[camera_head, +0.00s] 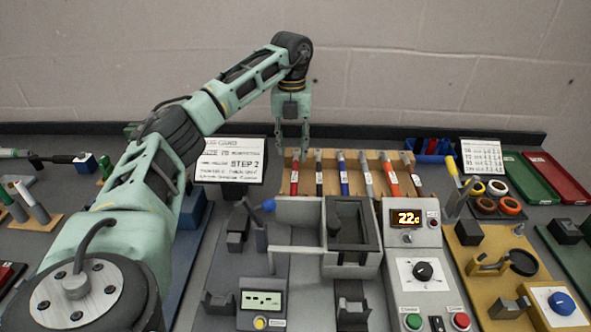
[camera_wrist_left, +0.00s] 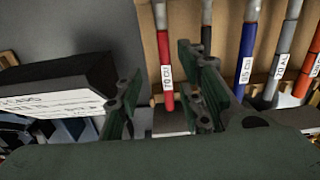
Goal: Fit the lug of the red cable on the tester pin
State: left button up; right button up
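The red cable (camera_head: 294,178) lies leftmost in the wooden rack, its white label reading "70 CU" in the left wrist view (camera_wrist_left: 165,60). My left gripper (camera_head: 304,146) points down over the rack's left end. In the left wrist view its fingers (camera_wrist_left: 160,98) are apart, with the red cable showing between them; I cannot tell if they touch it. A small tester (camera_head: 261,302) with a green display stands at the front centre. I cannot make out its pin or the red cable's lug. My right gripper is out of view.
A grey fixture (camera_head: 345,225) and a control box (camera_head: 415,265) reading 22 stand in front.

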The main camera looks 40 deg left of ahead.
aim_at(295, 170)
pick_arm(q)
jog(key=shift+s+d+f, duration=0.15)
jog(key=shift+f, duration=0.2)
jog(key=shift+s+d+f, duration=0.15)
jog(key=shift+f, duration=0.2)
jog(key=f, duration=0.1)
jog(key=f+p, duration=0.1)
jog(key=f, duration=0.1)
jog(key=f+p, duration=0.1)
jog(key=f, duration=0.1)
jog(key=shift+w+d, duration=0.15)
jog(key=shift+w, duration=0.25)
jog(key=shift+f, duration=0.1)
jog(key=shift+s, duration=0.1)
jog(key=c, duration=0.8)
grip_shut()
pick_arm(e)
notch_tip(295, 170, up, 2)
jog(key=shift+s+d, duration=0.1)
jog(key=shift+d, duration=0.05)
